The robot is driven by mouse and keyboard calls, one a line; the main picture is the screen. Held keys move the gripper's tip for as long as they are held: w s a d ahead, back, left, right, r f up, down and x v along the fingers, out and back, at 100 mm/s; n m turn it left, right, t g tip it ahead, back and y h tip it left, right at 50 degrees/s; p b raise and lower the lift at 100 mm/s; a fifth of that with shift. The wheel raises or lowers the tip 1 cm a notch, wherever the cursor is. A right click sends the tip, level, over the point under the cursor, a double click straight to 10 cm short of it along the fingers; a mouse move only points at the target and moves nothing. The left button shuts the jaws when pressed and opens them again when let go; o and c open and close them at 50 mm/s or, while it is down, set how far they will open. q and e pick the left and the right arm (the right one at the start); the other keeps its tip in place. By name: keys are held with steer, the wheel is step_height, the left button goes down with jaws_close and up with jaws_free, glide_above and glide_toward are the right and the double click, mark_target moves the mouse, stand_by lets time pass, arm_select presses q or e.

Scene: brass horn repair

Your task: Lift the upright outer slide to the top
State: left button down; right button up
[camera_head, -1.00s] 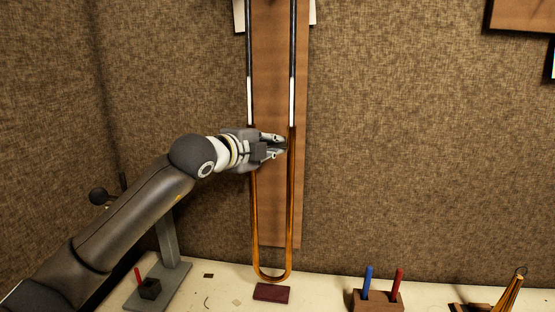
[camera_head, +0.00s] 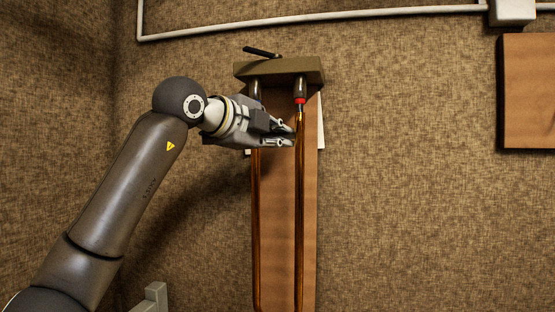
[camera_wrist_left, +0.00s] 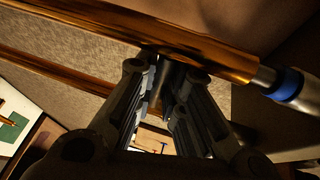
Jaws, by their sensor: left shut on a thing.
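The brass outer slide (camera_head: 299,210) stands upright in front of a brown backboard (camera_head: 277,225). Its two long tubes run down out of the head view; its lower bend is not in view. The right tube's upper end is close below a red band (camera_head: 300,101) under the top holder (camera_head: 285,70). My left gripper (camera_head: 290,141) is shut on the outer slide near its upper end. In the left wrist view, my gripper's fingers (camera_wrist_left: 163,88) close around a dark part beside a brass tube (camera_wrist_left: 215,60). A blue band (camera_wrist_left: 289,82) lies past that tube's end. My right gripper is out of view.
A black lever (camera_head: 262,52) sits on top of the holder. A brown panel (camera_head: 528,92) hangs at right. The wall between is clear.

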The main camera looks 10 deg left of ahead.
arm_select(q)
steer(key=shift+r, duration=0.7)
steer(key=shift+a+r, duration=0.1)
steer(key=shift+r, duration=0.15)
steer(key=c, duration=1.5)
jaws_free()
steer(key=shift+f, duration=0.1)
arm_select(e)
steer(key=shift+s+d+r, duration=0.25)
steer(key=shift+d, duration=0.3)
arm_select(q)
steer(key=shift+s, duration=0.1)
steer(key=v, duration=1.1)
steer(key=shift+s+a, duration=0.2)
steer(key=shift+s, duration=0.15)
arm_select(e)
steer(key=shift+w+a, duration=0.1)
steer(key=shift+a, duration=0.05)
